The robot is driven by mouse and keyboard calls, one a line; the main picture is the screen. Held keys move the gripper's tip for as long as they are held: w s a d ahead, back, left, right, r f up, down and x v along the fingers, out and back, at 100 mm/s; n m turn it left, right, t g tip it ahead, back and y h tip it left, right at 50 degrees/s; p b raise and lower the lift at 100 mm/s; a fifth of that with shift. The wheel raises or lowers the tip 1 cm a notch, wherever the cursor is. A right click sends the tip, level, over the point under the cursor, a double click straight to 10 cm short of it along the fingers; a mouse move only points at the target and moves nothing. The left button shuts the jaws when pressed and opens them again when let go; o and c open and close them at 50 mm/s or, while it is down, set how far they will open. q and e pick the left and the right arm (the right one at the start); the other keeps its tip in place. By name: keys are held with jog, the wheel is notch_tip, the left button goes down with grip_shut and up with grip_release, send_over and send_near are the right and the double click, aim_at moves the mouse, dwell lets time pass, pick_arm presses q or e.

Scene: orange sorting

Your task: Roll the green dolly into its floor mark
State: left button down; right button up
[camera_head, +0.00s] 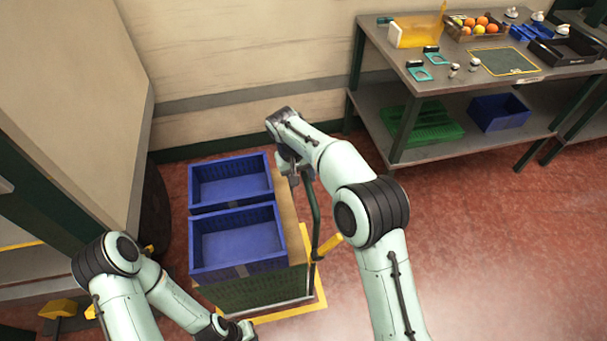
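The green dolly (255,294) stands on the red floor with a wooden top and two blue crates on it. Its dark green handle (315,212) rises on its right side. The yellow floor mark (320,292) shows along the dolly's right and front edges; the rest is hidden beneath and behind it. My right gripper (291,168) is at the top of the handle; its fingers are partly hidden, so I cannot tell whether they grip it. My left gripper (246,330) is low at the dolly's front side, its fingers too small to read.
The rear blue crate (230,157) and front blue crate (195,272) look empty. A workbench (450,85) with fruit and tools stands at the upper right, with green and blue crates on its lower shelf. A wall and dark wheel are left of the dolly. Floor at right is clear.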

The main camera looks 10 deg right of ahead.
jog(key=shift+d+r, duration=0.1)
jog(key=shift+d, duration=0.05)
jog(key=shift+w+r, duration=0.1)
jog(key=shift+r, duration=0.15)
pick_arm(q)
jog(key=shift+t, duration=0.3)
jog(key=w+r+p, duration=0.2)
jog(key=w+r, duration=0.1)
jog(key=w, duration=0.1)
jog(key=shift+r+p, duration=0.3)
jog(key=shift+p, duration=0.05)
pick_arm(e)
notch_tip(320, 180, up, 13)
jog(key=a, duration=0.2)
jog(key=shift+a+f, duration=0.2)
jog(key=shift+a, duration=0.2)
jog(key=shift+s, duration=0.2)
pick_arm(q)
jog(key=shift+d, duration=0.1)
